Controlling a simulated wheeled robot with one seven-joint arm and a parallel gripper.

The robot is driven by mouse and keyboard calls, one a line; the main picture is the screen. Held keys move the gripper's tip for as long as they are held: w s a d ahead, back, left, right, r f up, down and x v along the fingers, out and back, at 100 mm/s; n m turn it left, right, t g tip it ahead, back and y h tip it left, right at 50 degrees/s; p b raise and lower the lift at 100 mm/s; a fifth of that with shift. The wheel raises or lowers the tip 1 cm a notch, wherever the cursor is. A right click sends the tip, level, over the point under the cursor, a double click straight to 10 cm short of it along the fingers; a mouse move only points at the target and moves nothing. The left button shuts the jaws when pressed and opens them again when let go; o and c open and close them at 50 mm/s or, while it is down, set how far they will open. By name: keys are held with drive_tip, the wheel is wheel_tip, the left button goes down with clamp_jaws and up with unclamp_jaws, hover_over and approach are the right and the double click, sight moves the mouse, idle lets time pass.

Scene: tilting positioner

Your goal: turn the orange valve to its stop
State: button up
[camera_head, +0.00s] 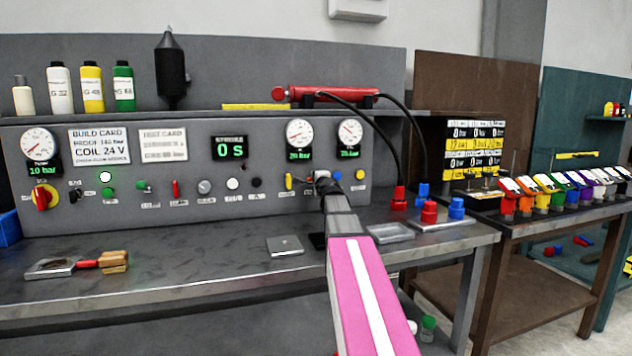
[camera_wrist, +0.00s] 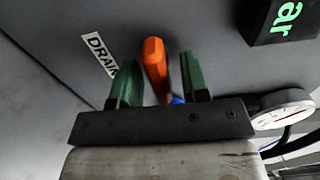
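The orange valve handle (camera_wrist: 154,62) shows in the wrist view as a faceted lever standing out from the grey panel. It lies between the two green fingertips of my gripper (camera_wrist: 160,82). The left finger is close to the handle, and a clear gap shows on the right, so the gripper is open around it. I cannot tell whether the left finger touches it. In the head view my gripper (camera_head: 326,184) is at the panel's lower right, and it hides most of the valve. A label (camera_wrist: 100,54) reading "DRAI…" is partly hidden beside the left finger.
The grey panel (camera_head: 225,160) carries several knobs near my gripper, including a yellow one (camera_head: 289,182) and a blue one (camera_head: 337,175). A gauge (camera_wrist: 283,108) is close on the right in the wrist view. Black hoses (camera_head: 385,135) hang right of the gripper.

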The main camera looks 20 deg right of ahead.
drive_tip(key=s, duration=1)
drive_tip(key=shift+s, duration=0.4)
drive_tip(key=shift+s, duration=0.1)
